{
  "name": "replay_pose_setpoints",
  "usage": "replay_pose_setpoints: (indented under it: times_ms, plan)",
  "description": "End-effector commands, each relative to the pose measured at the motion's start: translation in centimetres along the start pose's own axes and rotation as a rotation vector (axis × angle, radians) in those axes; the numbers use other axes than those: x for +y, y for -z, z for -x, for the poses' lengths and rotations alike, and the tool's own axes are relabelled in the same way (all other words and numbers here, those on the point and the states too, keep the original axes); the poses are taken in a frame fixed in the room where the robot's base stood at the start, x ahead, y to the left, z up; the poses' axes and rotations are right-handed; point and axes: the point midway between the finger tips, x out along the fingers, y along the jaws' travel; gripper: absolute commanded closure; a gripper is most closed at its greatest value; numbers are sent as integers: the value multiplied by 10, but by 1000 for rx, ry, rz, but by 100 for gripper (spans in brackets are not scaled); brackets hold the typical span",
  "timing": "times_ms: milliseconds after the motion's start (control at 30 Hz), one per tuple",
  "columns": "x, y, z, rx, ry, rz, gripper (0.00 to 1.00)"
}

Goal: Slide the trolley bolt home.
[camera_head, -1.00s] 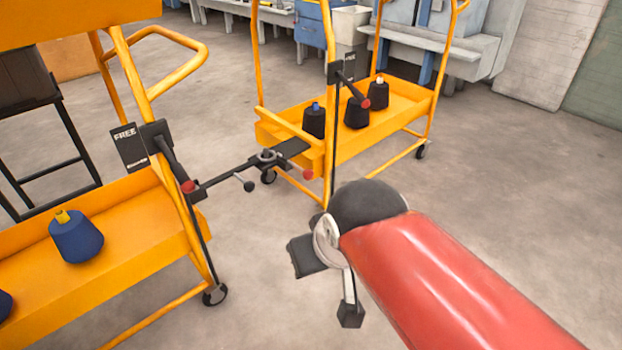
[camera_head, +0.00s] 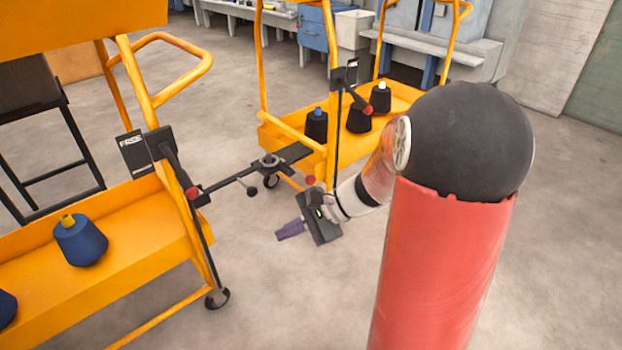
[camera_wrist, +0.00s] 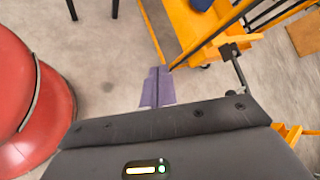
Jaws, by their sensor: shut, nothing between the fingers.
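Two orange trolleys, a near left one (camera_head: 110,230) and a far one (camera_head: 285,135), are joined by a dark coupling bar (camera_head: 222,184). The bolt, with a round black knob (camera_head: 252,191) on a short handle, sits at the bar's middle beside a grey round fitting (camera_head: 269,161). I cannot tell how far in it is. My gripper (camera_head: 281,235) is shut and empty, below and right of the knob, apart from it. Its purple fingers are together in the wrist view (camera_wrist: 157,88). There, a dark bar part (camera_wrist: 232,53) shows at the upper right, beside an orange trolley.
The left trolley has a FREE sign (camera_head: 133,150) and a red-tipped lever (camera_head: 180,172). The far trolley has a similar lever (camera_head: 355,97). Dark yarn cones (camera_head: 80,240) stand on both trays. The floor (camera_head: 260,300) in front of the coupling is clear.

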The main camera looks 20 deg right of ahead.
Motion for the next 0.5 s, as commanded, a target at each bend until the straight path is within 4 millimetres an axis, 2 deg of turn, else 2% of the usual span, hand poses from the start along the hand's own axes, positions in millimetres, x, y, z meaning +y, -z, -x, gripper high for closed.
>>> replay_pose_setpoints:
  times_ms: [33,267,500]
  plan:
    - [-5,19,2,-28,70,-88,100]
    - [-26,103,20,-136,420,-437,100]
    - [-17,198,53,-207,792,-744,100]
